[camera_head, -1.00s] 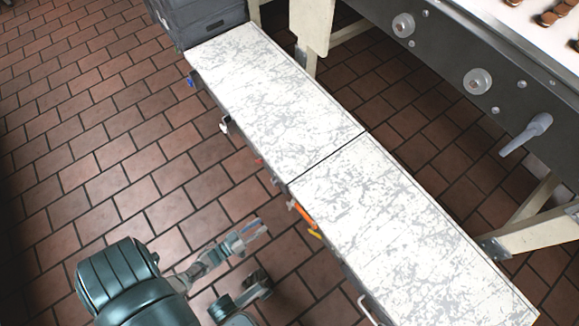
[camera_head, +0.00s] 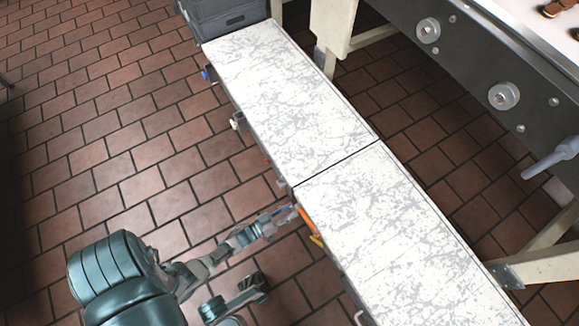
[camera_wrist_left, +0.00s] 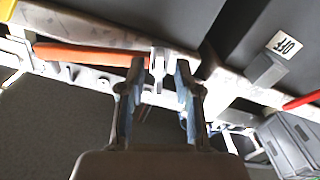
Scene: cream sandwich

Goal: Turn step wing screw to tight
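A small light-grey upright piece (camera_wrist_left: 157,66), which looks like the wing screw, sits on the bench's side rail in the left wrist view. I cannot tell how tight it is. My left gripper (camera_head: 292,213) is at the long bench's near side, close to an orange handle (camera_head: 309,222). In the left wrist view my left gripper (camera_wrist_left: 160,74) is open, with a finger on each side of the grey piece and gaps visible. The orange handle (camera_wrist_left: 85,55) lies left of the fingers. The screw is too small to make out in the head view.
The bench (camera_head: 300,110) has a clear mottled white top. A grey crate (camera_head: 230,15) stands at its far end. A yellow part (camera_head: 316,240), a white fitting (camera_head: 237,122) and a blue knob (camera_head: 205,74) stick out along its near side. A dark machine (camera_head: 470,70) stands at right.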

